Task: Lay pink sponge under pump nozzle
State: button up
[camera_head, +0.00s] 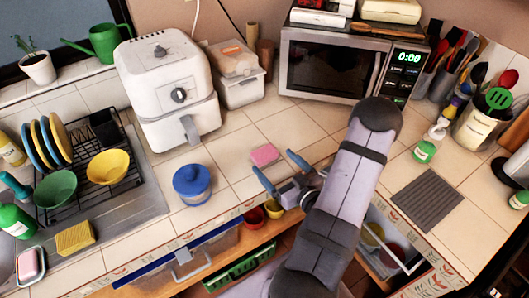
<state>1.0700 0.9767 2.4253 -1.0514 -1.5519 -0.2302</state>
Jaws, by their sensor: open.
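The pink sponge (265,155) lies flat on the tiled counter, left of the microwave's front and right of the white air fryer. My gripper (274,163) is open, its two blue fingers pointing toward the sponge from the front right. The fingertips are close to the sponge's near side. Nothing shows between them, and I cannot tell their height above the counter. A clear pump bottle with a green label (425,151) stands upright on the right part of the counter. Its white nozzle (439,124) is small in view, and no sponge lies beneath it.
A ridged grey mat (428,199) lies in front of the pump bottle. The microwave (333,66) stands behind, and a blue-lidded jar (192,184) stands left of my gripper. A yellow sponge (75,238) is by the sink. Counter between my arm and the bottle looks clear.

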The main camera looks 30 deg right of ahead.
aim_at(263, 151)
jog(key=shift+w+f+p, duration=0.15)
jog(key=shift+w+p, duration=0.2)
jog(key=shift+w, duration=0.35)
jog(key=shift+w+f+p, duration=0.1)
jog(key=shift+w+p, duration=0.25)
jog(key=shift+w, duration=0.3)
jog(key=shift+w+f+p, duration=0.2)
jog(key=shift+w+p, duration=0.15)
jog(key=shift+w, duration=0.4)
jog(key=shift+w+f+p, duration=0.2)
jog(key=shift+w+p, duration=0.15)
jog(key=shift+w, duration=0.4)
jog(key=shift+w+f+p, duration=0.2)
jog(key=shift+w+p, duration=0.15)
jog(key=shift+w, duration=0.4)
jog(key=c, duration=1.2)
jog(key=shift+r, duration=0.25)
jog(key=shift+r+b, duration=0.8)
jog(key=shift+r, duration=3.95)
